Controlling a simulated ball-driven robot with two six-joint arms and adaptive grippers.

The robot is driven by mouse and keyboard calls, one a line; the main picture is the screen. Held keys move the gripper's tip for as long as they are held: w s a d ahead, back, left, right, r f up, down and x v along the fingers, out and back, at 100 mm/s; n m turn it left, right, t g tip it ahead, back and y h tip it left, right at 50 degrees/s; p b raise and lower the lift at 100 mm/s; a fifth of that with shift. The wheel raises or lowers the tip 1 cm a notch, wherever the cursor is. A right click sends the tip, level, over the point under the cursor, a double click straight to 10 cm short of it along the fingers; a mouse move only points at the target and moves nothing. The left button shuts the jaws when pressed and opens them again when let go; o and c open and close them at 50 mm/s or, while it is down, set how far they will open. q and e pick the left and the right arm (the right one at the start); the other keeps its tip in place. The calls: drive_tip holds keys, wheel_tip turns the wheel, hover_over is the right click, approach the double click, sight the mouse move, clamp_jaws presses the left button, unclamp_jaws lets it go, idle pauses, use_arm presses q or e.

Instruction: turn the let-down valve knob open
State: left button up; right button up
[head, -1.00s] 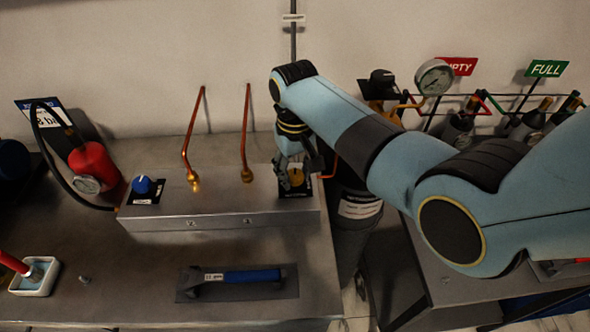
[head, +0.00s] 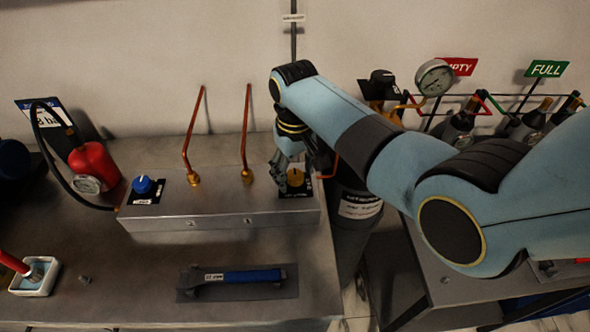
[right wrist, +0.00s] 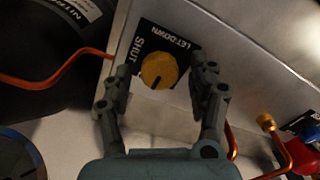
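The let-down valve knob is a round yellow knob with a dark pointer line. It shows in the right wrist view (right wrist: 159,70) and partly in the head view (head: 296,177). It sits on a black plate (right wrist: 183,44) lettered LETDOWN and SHUT. The pointer line runs toward my palm side, away from the LETDOWN lettering. My right gripper (right wrist: 160,85) is open, with one finger on each side of the knob and visible gaps to it. In the head view my right gripper (head: 289,174) hangs over the right end of the metal box. My left gripper is out of view.
The metal box (head: 225,220) also carries a blue knob (head: 142,184) and two copper pipes (head: 191,150). A red bottle (head: 95,163) stands left. A blue-handled tool (head: 245,276) lies in front. A pressure gauge (head: 434,77) and dark cylinders stand right.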

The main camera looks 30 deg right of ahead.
sight(295, 175)
wheel_tip(295, 175, up, 12)
idle(0.6)
drive_tip(key=shift+s, duration=0.15)
idle(0.4)
